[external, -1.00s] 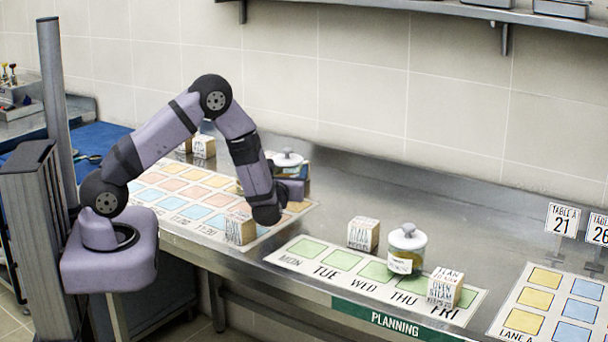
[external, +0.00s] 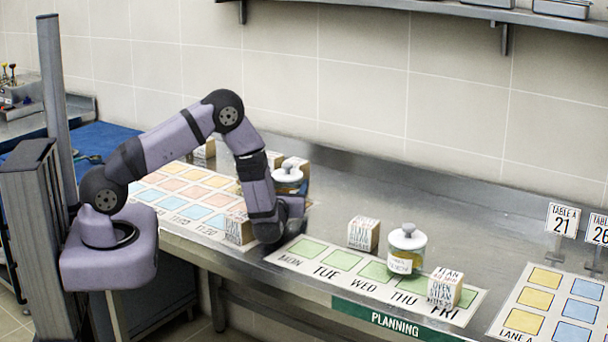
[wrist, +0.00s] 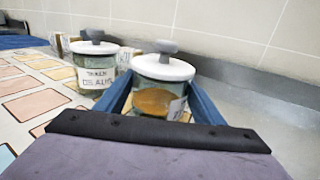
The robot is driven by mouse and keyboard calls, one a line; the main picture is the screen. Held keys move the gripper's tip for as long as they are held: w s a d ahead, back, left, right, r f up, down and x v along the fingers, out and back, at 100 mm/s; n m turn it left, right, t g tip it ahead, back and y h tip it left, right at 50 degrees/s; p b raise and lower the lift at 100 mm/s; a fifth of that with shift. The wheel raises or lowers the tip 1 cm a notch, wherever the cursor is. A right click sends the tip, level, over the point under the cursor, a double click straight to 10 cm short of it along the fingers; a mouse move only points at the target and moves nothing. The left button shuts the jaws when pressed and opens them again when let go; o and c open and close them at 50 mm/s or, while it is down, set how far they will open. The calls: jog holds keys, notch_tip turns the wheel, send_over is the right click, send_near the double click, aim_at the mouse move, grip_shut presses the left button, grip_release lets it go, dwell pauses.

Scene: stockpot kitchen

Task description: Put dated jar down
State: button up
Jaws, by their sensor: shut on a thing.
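My gripper (wrist: 160,98) is shut on a glass jar (wrist: 158,72) with a white lid, grey knob and orange-brown contents. The jar is upright between the blue fingers, and its white label is turned to the right side and cannot be read. In the external view the held jar (external: 287,176) shows just behind my wrist, near the right end of the coloured-square mat (external: 172,208). Its base is hidden, so I cannot tell if it touches anything. A second jar (wrist: 97,76), with a "TAKEN" label, stands left of it in the wrist view.
A third lidded jar (external: 406,250) stands on the green-square planning mat (external: 302,248), between wooden blocks (external: 363,233) (external: 445,287). Another block (external: 239,228) is close to my wrist. Bare steel counter (external: 335,195) lies right of the held jar. The tiled wall closes the back.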

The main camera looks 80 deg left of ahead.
aim_at(286, 191)
jog(key=shift+f, duration=0.1)
jog(key=o, duration=1.4)
jog(key=shift+o, duration=0.2)
jog(key=shift+d, duration=0.1)
jog(key=shift+s+d, duration=0.1)
jog(key=shift+d, duration=0.2)
jog(key=shift+b+v, duration=0.45)
jog(key=shift+v, duration=0.75)
notch_tip(286, 191, up, 6)
jog(key=shift+a+f+b, duration=0.1)
jog(key=shift+f+b, duration=0.1)
jog(key=shift+b, duration=0.15)
jog(key=shift+r, duration=0.8)
